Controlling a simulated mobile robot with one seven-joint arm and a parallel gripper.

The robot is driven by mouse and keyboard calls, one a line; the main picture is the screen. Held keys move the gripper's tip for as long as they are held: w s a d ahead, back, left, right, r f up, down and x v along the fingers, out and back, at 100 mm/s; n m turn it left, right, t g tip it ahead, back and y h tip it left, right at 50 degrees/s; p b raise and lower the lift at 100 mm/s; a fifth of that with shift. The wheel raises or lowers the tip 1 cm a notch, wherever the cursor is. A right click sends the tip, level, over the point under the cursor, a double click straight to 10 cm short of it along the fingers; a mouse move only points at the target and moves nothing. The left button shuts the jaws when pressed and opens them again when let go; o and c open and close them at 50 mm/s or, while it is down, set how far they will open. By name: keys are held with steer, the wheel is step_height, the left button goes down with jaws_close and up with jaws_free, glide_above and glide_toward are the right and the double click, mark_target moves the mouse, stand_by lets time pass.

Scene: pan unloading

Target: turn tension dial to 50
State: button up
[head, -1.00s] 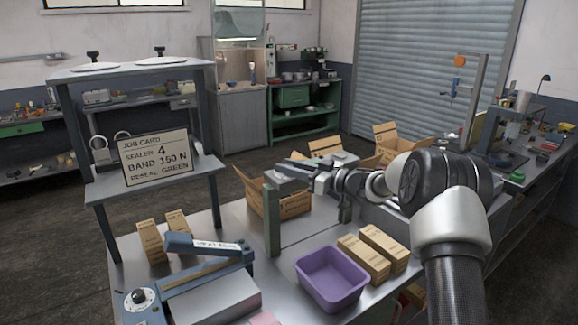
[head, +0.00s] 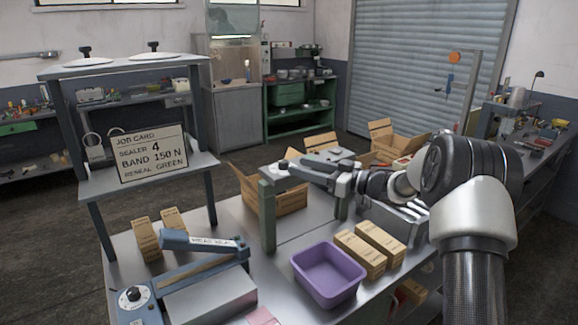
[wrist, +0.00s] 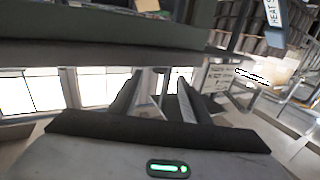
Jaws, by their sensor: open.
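A dark round knob (head: 283,163) sits on the pale top plate of the grey-green strapping arch (head: 268,215) in the head view; it may be the tension dial, but its scale is too small to read. My gripper (head: 306,168) is open beside the arch top, just right of the knob; contact cannot be told. In the wrist view my gripper's two dark fingers (wrist: 165,85) stand apart with nothing between them, and a dark beam crosses above them. The job card (head: 152,153) reads "Sealer 4, Band 150 N, Reseal Green".
A blue heat sealer (head: 205,243) with its own black dial (head: 133,294) stands at front left. A purple bin (head: 328,276) and brown cartons (head: 360,255) are in front of the arch. An open cardboard box (head: 292,199) is behind it.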

steer(key=v, duration=1)
steer(key=shift+d+b, duration=0.15)
steer(key=shift+b, duration=0.2)
steer(key=shift+s, duration=0.1)
